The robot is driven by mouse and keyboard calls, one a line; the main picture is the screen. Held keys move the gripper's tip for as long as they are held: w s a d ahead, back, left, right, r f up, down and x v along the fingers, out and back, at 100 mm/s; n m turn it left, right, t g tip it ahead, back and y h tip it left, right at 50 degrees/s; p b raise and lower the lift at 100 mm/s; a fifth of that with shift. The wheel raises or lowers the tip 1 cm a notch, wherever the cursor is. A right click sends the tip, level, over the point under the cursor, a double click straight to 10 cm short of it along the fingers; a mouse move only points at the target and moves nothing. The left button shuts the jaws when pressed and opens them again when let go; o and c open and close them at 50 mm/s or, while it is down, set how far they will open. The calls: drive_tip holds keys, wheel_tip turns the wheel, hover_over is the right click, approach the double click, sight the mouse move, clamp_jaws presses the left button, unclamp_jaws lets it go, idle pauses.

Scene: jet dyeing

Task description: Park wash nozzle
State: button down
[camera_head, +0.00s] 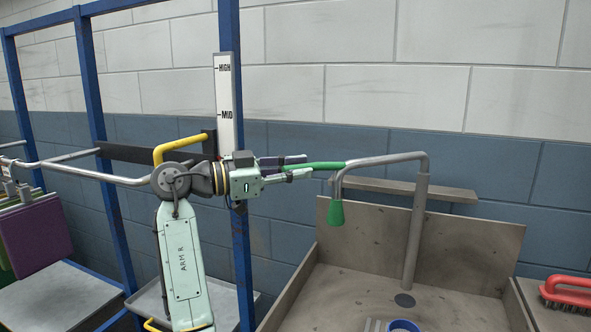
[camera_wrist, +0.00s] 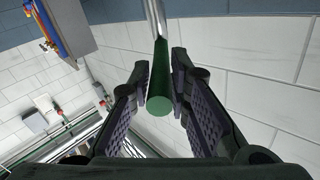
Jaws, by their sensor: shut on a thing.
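The wash nozzle is a grey bent pipe (camera_head: 385,159) that rises from the sink and arches left. A green grip (camera_head: 327,165) sticks out leftward from the bend above the tip. My gripper (camera_head: 300,168) is shut on this green grip from the left. In the wrist view, the green grip (camera_wrist: 160,85) lies between the two fingers (camera_wrist: 161,92), with the metal pipe running away beyond it.
The metal sink (camera_head: 440,252) stands below the pipe, with a blue-rimmed round item (camera_head: 404,326) in it. A red brush (camera_head: 567,292) lies at the right. A blue post (camera_head: 241,265) with a HIGH/MID scale (camera_head: 228,100) stands close to my wrist. The brick wall is behind.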

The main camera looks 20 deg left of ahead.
drive_tip(key=shift+w+a+r, duration=0.1)
drive_tip(key=shift+w+a, duration=0.05)
drive_tip(key=shift+a, duration=0.05)
drive_tip(key=c, duration=1.7)
unclamp_jaws()
drive_tip(key=shift+o, duration=1.1)
drive_tip(key=shift+w, duration=0.15)
drive_tip(key=v, duration=1.2)
